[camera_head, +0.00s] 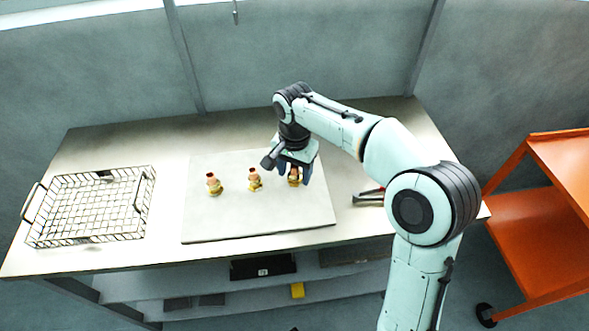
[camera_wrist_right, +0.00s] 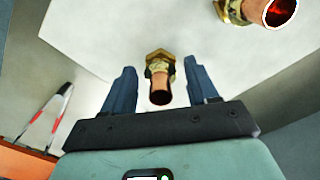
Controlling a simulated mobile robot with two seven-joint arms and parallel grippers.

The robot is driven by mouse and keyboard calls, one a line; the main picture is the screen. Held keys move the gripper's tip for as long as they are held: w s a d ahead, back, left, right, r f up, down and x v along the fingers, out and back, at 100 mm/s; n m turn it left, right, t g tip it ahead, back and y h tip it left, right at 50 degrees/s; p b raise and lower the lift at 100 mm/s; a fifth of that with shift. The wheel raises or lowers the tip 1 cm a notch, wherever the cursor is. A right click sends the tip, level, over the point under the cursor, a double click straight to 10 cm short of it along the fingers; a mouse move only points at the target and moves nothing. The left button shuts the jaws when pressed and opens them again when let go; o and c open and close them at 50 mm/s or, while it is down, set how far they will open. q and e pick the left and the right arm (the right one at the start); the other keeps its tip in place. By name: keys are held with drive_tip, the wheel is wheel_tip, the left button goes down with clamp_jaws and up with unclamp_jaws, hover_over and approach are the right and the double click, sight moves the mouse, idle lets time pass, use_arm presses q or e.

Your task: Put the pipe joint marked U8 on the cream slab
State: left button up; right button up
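Three brass and copper pipe joints stand upright on a pale, cream-grey slab (camera_head: 240,218) on the bench: a left one (camera_head: 214,184), a middle one (camera_head: 254,180) and a right one (camera_head: 294,177). No U8 marking is legible on any of them. My right gripper (camera_head: 295,172) is at the right joint, partly covering it. In the right wrist view, my right gripper (camera_wrist_right: 162,82) is open, and a joint (camera_wrist_right: 159,75) shows between its fingers with a gap on both sides. Another joint (camera_wrist_right: 248,10) shows at the top right there. My left gripper is not in view.
A wire basket (camera_head: 148,196) stands empty at the bench's left. A red-handled tool (camera_head: 369,196) lies right of the slab; it also shows in the wrist view (camera_wrist_right: 50,115). An orange cart (camera_head: 540,240) stands at the right. The slab's front part is clear.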

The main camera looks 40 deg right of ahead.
wheel_tip(320, 180, up, 12)
drive_tip(key=p, duration=0.3)
drive_tip(key=shift+r, duration=0.15)
idle(0.6)
